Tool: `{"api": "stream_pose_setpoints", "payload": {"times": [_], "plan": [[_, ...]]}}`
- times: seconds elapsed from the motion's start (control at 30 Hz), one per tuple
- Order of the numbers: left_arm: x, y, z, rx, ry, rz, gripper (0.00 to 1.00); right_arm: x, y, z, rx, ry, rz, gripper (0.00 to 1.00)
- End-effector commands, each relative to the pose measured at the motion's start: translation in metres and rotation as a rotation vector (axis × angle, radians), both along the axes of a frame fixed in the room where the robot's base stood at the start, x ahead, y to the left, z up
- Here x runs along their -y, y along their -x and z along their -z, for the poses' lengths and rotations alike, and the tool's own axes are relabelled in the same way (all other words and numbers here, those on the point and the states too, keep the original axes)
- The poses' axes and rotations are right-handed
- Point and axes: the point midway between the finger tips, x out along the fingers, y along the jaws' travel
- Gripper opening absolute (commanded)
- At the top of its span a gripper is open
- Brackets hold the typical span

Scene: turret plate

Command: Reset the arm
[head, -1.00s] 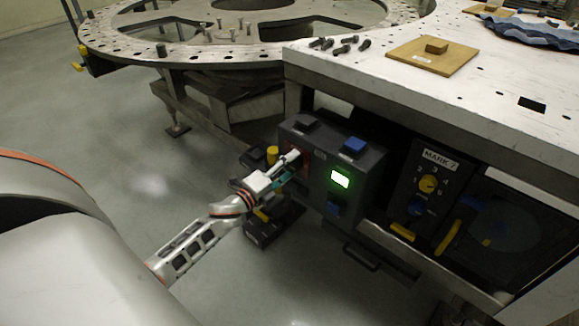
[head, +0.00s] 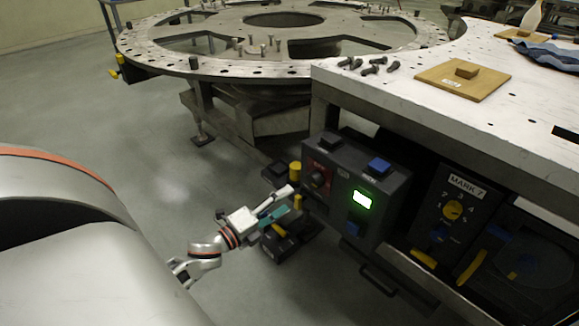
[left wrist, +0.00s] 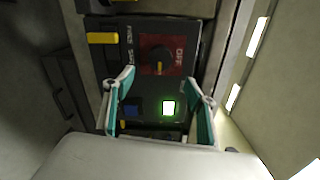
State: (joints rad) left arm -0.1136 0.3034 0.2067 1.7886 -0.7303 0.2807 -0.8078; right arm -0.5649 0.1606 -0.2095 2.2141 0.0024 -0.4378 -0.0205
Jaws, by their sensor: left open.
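My left gripper (head: 283,205) is open and empty in the head view, in front of the control box (head: 390,207) under the table and a little apart from it. The box has a dark knob (head: 318,179) on a red plate, a lit green button (head: 362,200) and blue buttons. In the left wrist view the two teal fingers (left wrist: 160,105) are spread. The knob (left wrist: 158,60) on its red plate lies beyond them, and the lit button (left wrist: 168,107) shows between them. My right gripper is not in view.
A round metal plate (head: 160,55) with holes and upright pins stands at the back. The white worktop (head: 410,105) carries several dark bolts, a wooden board (head: 462,82) and a blue cloth (head: 550,57). A MARK 7 panel (head: 453,205) is right of the box. Floor at the left is clear.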

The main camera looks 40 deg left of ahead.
Motion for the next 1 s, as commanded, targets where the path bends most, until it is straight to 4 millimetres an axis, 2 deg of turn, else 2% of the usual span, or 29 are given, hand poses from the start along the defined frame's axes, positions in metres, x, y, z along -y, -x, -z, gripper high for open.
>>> {"api": "stream_pose_setpoints", "payload": {"times": [0.53,0.67,0.73,0.77,0.87,1.0], "plan": [[0.000,0.001,0.000,0.000,0.000,0.000,0.56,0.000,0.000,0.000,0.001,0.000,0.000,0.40],[0.008,0.005,-0.005,-0.010,0.060,-0.006,0.56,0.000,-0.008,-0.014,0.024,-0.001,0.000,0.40],[0.021,0.014,-0.011,-0.035,0.169,-0.018,0.56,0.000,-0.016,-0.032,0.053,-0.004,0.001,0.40],[0.029,0.019,-0.013,-0.052,0.235,-0.027,0.56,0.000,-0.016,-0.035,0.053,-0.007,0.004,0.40],[0.067,0.049,-0.012,-0.152,0.521,-0.069,0.56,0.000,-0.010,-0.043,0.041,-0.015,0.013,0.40],[0.134,0.112,0.009,-0.367,0.948,-0.166,0.56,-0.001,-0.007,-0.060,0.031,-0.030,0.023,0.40]]}}
